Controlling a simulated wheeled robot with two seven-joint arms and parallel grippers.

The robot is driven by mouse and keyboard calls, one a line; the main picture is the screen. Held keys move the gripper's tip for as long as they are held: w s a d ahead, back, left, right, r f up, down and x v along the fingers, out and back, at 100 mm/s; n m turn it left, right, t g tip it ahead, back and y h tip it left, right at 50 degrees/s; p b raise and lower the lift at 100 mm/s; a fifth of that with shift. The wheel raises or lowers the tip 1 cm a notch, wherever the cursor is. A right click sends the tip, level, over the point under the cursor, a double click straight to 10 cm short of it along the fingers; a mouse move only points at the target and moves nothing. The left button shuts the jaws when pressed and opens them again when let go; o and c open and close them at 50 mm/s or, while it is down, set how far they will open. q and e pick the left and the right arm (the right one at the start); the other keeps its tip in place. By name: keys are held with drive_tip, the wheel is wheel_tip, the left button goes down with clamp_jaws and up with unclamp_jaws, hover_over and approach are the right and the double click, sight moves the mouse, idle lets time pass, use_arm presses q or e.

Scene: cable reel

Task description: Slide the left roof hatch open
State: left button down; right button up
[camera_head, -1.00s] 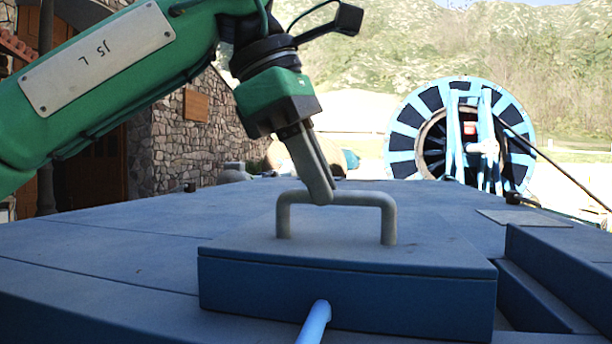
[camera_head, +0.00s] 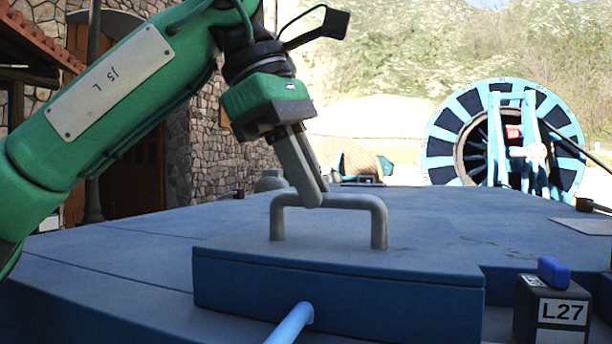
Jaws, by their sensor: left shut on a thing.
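The left roof hatch (camera_head: 335,282) is a blue slab with a raised front edge, lying on the blue roof in the lower middle of the head view. A grey U-shaped handle (camera_head: 350,201) stands upright on its top. My left gripper (camera_head: 314,198) reaches down from the upper left and is shut on the handle's top bar, near its left end. The fingers overlap in this view, so their far side is hidden. My right gripper is not in view.
A light-blue rod (camera_head: 290,325) meets the hatch's front. A dark block labelled L27 (camera_head: 552,310) with a blue top stands right of the hatch. The large cable reel (camera_head: 503,140) is behind at right, a stone building (camera_head: 212,130) at left.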

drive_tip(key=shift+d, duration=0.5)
use_arm(q)
drive_tip(key=c, duration=1.4)
unclamp_jaws()
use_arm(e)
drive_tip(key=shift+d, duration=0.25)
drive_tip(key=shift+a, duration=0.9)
use_arm(q)
drive_tip(key=shift+a+r, duration=0.15)
drive_tip(key=shift+r, duration=0.2)
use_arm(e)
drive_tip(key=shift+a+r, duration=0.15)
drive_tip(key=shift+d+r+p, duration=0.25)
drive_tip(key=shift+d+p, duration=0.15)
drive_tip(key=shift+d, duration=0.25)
use_arm(q)
drive_tip(key=v, duration=1.3)
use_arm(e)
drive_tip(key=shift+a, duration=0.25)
